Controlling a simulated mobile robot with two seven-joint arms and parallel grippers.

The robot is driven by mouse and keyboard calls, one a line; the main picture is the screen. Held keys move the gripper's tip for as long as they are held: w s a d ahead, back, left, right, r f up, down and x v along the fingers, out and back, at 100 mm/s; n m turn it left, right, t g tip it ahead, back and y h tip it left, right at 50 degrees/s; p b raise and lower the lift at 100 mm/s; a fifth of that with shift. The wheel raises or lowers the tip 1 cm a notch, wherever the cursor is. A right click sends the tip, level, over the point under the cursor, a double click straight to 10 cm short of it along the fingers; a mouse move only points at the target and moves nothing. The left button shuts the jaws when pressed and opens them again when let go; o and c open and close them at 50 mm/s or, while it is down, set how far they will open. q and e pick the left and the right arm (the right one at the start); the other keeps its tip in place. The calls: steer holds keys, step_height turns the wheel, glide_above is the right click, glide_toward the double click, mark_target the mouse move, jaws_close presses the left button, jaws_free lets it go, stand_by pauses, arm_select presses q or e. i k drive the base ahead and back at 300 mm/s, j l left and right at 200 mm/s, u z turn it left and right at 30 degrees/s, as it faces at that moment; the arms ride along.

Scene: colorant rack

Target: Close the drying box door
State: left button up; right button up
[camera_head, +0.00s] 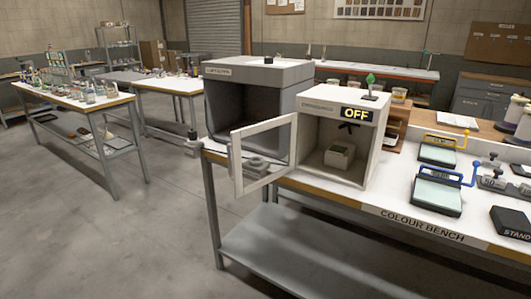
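The drying box (379,145) is a white cabinet on the colour bench, with an "OFF" display on its upper front. Its door (238,169) has a white frame and a clear pane. The door stands open, swung out to the left past the bench's front edge. A handle shows on the door's outer left edge. A small pale block-like item (340,154) sits inside the box, with a dark fan shape above it. Neither of my grippers is in view.
A larger grey open-fronted box (257,73) stands left of the drying box, partly behind the door. Scales (434,193) and weights are on the bench (385,210) to the right. Open floor (120,240) lies left of the bench, around the door's edge.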

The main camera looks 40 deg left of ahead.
mark_target(236, 136)
steer(key=i+j+z, duration=0.25)
steer(key=j, duration=0.75)
steer(key=k+j+z, duration=0.2)
steer(key=j, duration=0.75)
steer(key=i+j+z, duration=0.1)
steer(key=j+z, duration=0.15)
steer(key=j, duration=0.8)
steer(key=k+j+z, duration=0.25)
steer(key=j, duration=0.75)
steer(key=i+j, duration=0.05)
steer(key=i, duration=0.05)
